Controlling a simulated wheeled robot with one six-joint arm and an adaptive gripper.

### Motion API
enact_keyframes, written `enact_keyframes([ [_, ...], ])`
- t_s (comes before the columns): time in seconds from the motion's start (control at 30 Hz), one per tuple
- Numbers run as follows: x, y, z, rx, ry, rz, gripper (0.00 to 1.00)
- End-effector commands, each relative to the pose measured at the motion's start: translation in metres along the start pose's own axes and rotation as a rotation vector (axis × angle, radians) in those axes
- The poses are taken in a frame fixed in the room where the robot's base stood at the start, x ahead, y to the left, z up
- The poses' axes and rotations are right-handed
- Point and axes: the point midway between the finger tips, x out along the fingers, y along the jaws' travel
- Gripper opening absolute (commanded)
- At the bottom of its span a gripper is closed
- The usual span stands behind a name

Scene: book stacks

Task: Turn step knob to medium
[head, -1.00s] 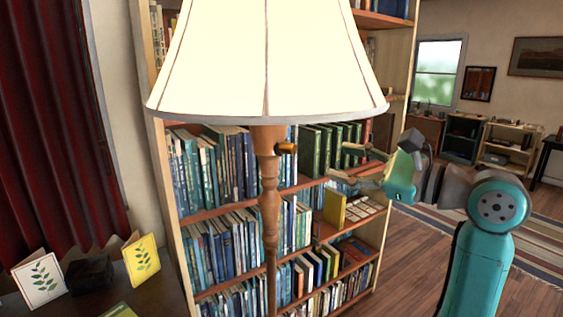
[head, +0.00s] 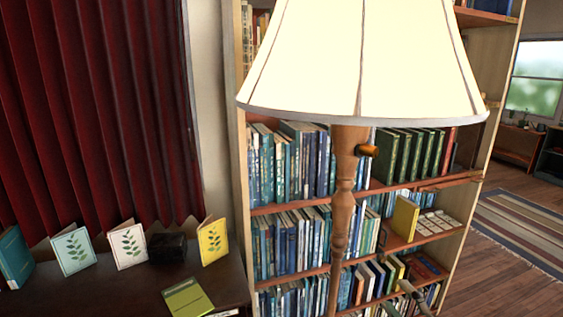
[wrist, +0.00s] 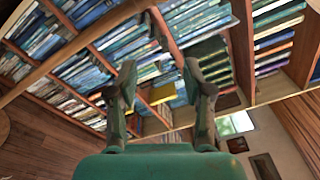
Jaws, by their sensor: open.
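The step knob (head: 368,150) is a small orange-brown knob. It sticks out to the right from the turned wooden post (head: 343,190) of a floor lamp, just below the cream lampshade (head: 360,60). Its setting cannot be read. My gripper shows in the wrist view (wrist: 161,80) with its two fingers apart and nothing between them. In the head view only its finger ends (head: 405,296) show at the bottom edge, below and right of the knob and apart from it. The knob cannot be made out in the wrist view.
A tall bookcase (head: 430,185) full of books stands behind the lamp. A dark table (head: 120,285) with upright cards and a black box (head: 167,247) is at the left, before a red curtain (head: 90,110). Open floor and a striped rug (head: 520,225) lie at the right.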

Motion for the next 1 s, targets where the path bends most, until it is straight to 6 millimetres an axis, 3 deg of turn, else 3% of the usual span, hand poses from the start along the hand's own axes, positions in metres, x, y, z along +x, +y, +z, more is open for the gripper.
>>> enact_keyframes([
  [0.03,-0.008,0.02,-0.003,-0.033,0.024,0.009,0.51],
  [0.2,-0.037,0.071,-0.013,-0.192,0.104,0.024,0.51],
  [0.5,-0.105,0.148,-0.018,-0.517,0.218,0.095,0.51],
  [0.8,-0.188,0.203,-0.01,-0.89,0.275,0.203,0.51],
  [1.0,-0.245,0.225,0.002,-1.16,0.272,0.279,0.51],
])
